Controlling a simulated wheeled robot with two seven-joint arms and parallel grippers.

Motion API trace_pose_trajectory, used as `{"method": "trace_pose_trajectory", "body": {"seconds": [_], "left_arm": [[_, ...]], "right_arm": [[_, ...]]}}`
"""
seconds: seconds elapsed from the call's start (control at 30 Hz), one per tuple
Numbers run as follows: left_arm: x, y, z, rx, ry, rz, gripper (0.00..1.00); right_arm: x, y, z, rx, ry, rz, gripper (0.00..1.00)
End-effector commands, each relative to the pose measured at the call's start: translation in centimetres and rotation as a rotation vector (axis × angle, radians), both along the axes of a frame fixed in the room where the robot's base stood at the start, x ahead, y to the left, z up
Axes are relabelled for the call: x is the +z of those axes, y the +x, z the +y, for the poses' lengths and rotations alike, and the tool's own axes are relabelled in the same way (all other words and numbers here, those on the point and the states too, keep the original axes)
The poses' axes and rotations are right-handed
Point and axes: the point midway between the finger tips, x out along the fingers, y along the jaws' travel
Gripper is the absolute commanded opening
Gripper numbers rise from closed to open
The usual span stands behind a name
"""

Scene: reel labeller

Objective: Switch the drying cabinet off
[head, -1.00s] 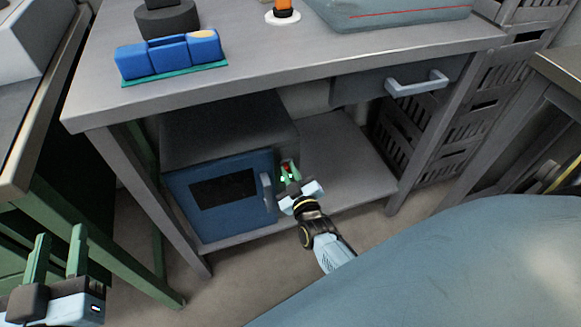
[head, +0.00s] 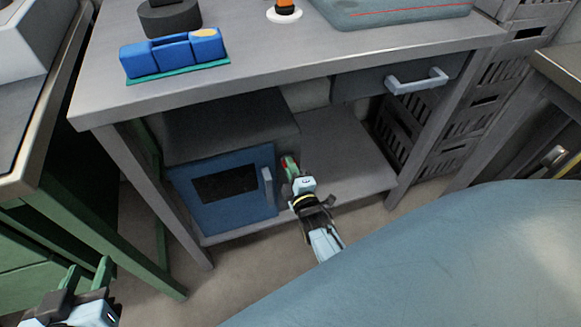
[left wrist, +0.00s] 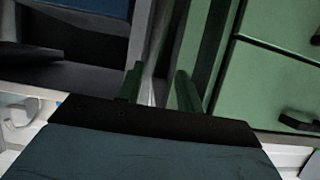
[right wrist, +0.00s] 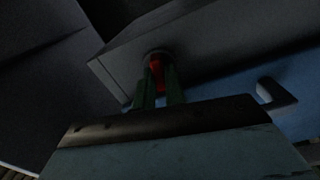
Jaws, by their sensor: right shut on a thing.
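The drying cabinet (head: 220,208) stands on the lower shelf of the bench. Its blue door with a dark window and a pale handle (head: 268,187) is closed. A red switch knob (right wrist: 157,75) sits on the cabinet's grey side, right of the door. My right gripper (head: 289,166) is at that side, and in the right wrist view its green fingers (right wrist: 159,84) are shut on the knob, hiding part of it. My left gripper (head: 90,272) is open and empty at the lower left, away from the cabinet; its parted fingers show in the left wrist view (left wrist: 158,85).
The bench top (head: 290,62) overhangs the cabinet and carries a blue block-like holder (head: 172,56). A drawer with a pale handle (head: 418,82) is above right. The shelf (head: 345,160) right of the cabinet is clear. A green workbench (head: 85,215) is at left.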

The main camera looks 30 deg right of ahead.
Motion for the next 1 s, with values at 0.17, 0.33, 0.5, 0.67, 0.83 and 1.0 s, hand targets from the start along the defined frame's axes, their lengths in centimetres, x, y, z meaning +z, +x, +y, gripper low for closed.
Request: {"method": "trace_pose_trajectory", "body": {"seconds": [0.17, 0.33, 0.5, 0.67, 0.83, 1.0], "left_arm": [[0.4, 0.3, -0.2, -0.003, -0.009, -0.033, 0.36], [0.8, 0.4, -0.3, -0.005, -0.017, -0.057, 0.36], [1.1, 0.5, -0.5, -0.009, -0.022, -0.074, 0.36], [1.2, 0.5, -0.6, -0.009, -0.023, -0.077, 0.36], [1.2, 0.6, -0.6, -0.009, -0.023, -0.078, 0.36], [1.2, 0.6, -0.5, -0.009, -0.023, -0.078, 0.36]], "right_arm": [[-0.2, -0.1, 0.0, 0.000, -0.097, 0.027, 0.00], [-0.2, -0.1, 0.0, 0.001, -0.155, 0.040, 0.00], [-0.2, -0.1, 0.0, 0.000, -0.183, 0.047, 0.00], [-0.2, -0.1, 0.0, 0.000, -0.191, 0.049, 0.00], [-0.2, -0.1, 0.0, 0.000, -0.191, 0.049, 0.00], [-0.2, -0.1, 0.0, 0.000, -0.191, 0.049, 0.21]]}}
